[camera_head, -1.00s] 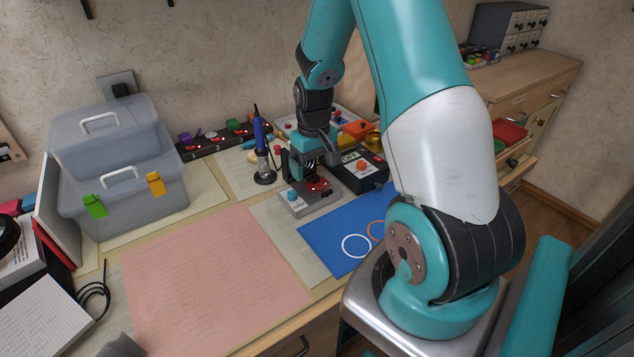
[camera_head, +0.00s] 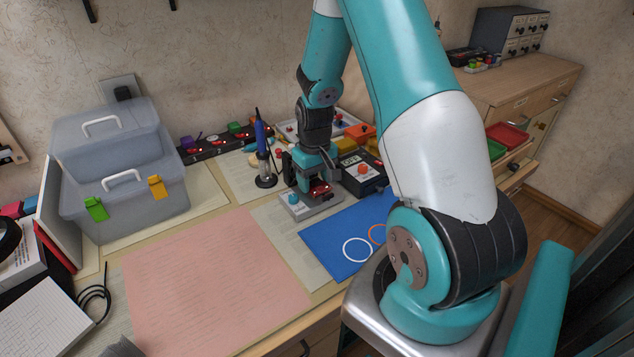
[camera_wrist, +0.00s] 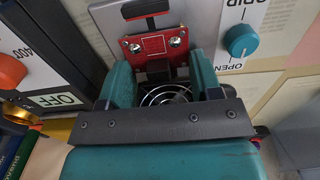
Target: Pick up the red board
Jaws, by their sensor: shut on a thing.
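The red board (camera_wrist: 153,45) is a small circuit board with two bright round studs and a black bar on it. It sits on the grey fixture (camera_wrist: 208,60), which has a teal knob marked "GRIP" and "OPEN". My gripper (camera_wrist: 160,75) has its two teal fingers on either side of the board's near part and is shut on it. In the head view my gripper (camera_head: 312,178) points down at the fixture (camera_head: 308,207), and the red board (camera_head: 320,190) shows just in front of it. The fingers hide part of the board.
A black device (camera_head: 362,172) with an orange knob stands close on the right. A blue soldering iron in its stand (camera_head: 264,165) is close on the left. A blue mat (camera_head: 345,235) lies in front, with a pink sheet (camera_head: 215,275) to the left.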

